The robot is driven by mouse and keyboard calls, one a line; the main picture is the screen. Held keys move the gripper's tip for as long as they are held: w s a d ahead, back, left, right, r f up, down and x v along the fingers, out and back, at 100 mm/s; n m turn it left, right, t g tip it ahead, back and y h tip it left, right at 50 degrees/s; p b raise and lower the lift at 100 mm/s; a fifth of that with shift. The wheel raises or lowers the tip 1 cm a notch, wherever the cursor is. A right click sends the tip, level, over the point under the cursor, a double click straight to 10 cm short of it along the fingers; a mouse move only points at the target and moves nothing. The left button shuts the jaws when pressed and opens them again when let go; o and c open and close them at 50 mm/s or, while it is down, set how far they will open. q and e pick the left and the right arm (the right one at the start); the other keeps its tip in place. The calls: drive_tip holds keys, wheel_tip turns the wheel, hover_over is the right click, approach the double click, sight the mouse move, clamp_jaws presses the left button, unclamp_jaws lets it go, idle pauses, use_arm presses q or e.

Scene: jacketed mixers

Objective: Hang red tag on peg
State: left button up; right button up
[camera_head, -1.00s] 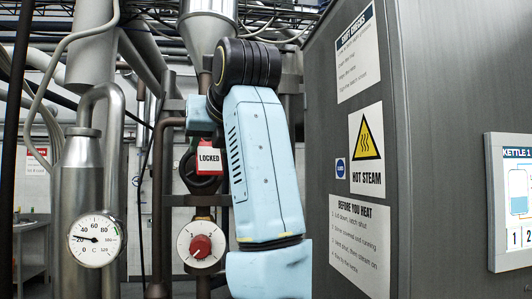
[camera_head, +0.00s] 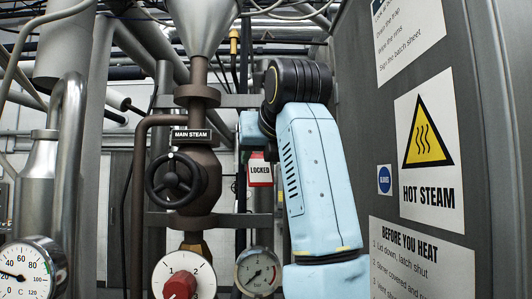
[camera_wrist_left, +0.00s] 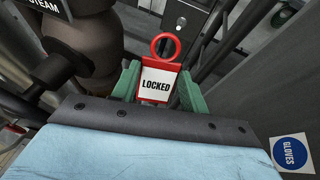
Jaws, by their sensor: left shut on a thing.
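The red tag (camera_head: 260,171) has a white LOCKED label and shows just left of my blue left arm in the head view. In the left wrist view the tag (camera_wrist_left: 157,80) sits between the green fingers of my left gripper (camera_wrist_left: 159,74), which is shut on it. Its red ring (camera_wrist_left: 166,47) points up and looks empty. Beyond the ring is a grey plate (camera_wrist_left: 174,32) with a small dark round stub (camera_wrist_left: 181,20), which may be the peg. I cannot judge the gap between them. My right gripper is not in view.
The main steam valve with its black handwheel (camera_head: 176,181) stands left of the tag. A red dial knob (camera_head: 180,285) and a pressure gauge (camera_head: 258,271) are below. A grey cabinet (camera_head: 350,110) with a hot steam sign (camera_head: 429,150) closes off the right side.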

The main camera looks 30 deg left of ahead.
use_arm(q)
drive_tip(key=shift+w+a, duration=0.15)
drive_tip(key=shift+w, duration=0.2)
drive_tip(key=shift+w+a+f, duration=0.1)
drive_tip(key=shift+w+a, duration=0.05)
drive_tip(key=shift+w, duration=0.2)
drive_tip(key=shift+w+a+f+p, duration=0.1)
drive_tip(key=shift+w+a+p, duration=0.35)
drive_tip(key=shift+w, duration=0.2)
drive_tip(key=shift+w+a+f+p, duration=0.25)
drive_tip(key=shift+w+a, duration=0.15)
drive_tip(key=shift+w, duration=0.3)
drive_tip(key=shift+w+a+f+p, duration=0.2)
drive_tip(key=shift+w+a, duration=0.2)
drive_tip(key=shift+w, duration=0.35)
drive_tip(key=shift+w+a+f+p, duration=0.25)
drive_tip(key=shift+w+a, duration=0.15)
drive_tip(key=shift+w, duration=0.3)
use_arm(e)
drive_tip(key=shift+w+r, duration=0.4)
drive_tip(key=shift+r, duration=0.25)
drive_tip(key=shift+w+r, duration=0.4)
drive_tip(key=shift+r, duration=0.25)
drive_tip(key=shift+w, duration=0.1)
use_arm(q)
drive_tip(key=o, duration=1.1)
